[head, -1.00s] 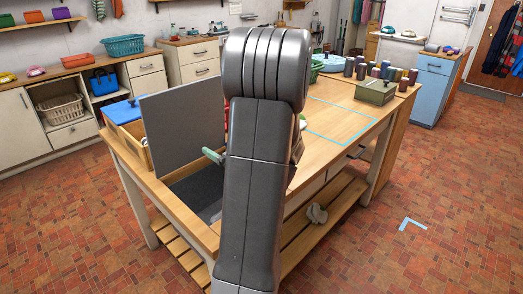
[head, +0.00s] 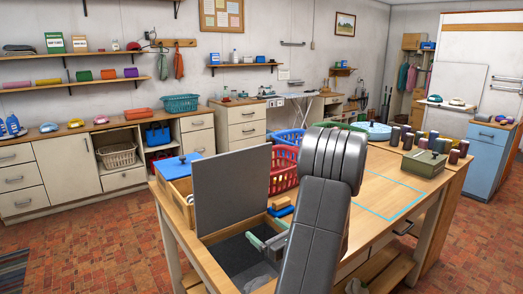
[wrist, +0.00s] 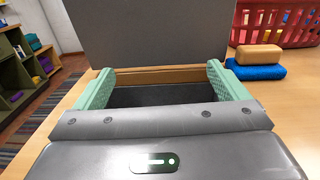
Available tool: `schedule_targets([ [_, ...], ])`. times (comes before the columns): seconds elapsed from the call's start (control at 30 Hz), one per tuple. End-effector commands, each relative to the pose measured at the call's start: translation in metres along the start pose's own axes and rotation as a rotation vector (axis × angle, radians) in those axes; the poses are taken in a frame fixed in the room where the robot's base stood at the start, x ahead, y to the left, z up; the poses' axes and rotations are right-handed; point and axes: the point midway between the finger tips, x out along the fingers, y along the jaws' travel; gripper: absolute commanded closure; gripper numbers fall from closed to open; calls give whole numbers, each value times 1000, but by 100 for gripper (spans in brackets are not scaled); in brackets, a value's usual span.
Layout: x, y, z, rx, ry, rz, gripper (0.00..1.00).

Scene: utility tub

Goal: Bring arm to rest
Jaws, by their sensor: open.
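My gripper (head: 268,241) is open, with green fingers apart and nothing between them. In the head view it is over the dark tub opening (head: 229,257) in the worktable, just right of the raised grey lid panel (head: 232,187). In the wrist view my gripper (wrist: 160,86) shows both fingers, with the upright grey lid (wrist: 155,30) ahead and the dark opening between and below them. My dark grey arm hides part of the table and the tub's right side. Whether the fingers touch anything is not clear.
A red basket (head: 284,170) and blue and orange blocks (head: 281,204) are beyond the tub. A blue-topped wooden box (head: 178,168) stands left of the lid. Several jars and a green box (head: 424,163) are at the right. The blue-taped tabletop area (head: 385,196) is clear.

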Motion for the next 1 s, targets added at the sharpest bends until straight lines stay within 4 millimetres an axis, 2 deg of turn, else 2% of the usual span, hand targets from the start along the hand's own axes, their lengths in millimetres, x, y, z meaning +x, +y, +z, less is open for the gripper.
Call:
schedule_targets([
  [0.03, 0, 0, 8, -1, 0, 0, 6],
  [0.2, 0, 0, 14, 0, 0, 0, 6],
  [0.63, 0, 0, 13, 1, 0, 0, 6],
  [0.77, 0, 0, 4, 1, 1, 0, 6],
  [1.0, 0, 0, -31, 2, 1, -1, 6],
])
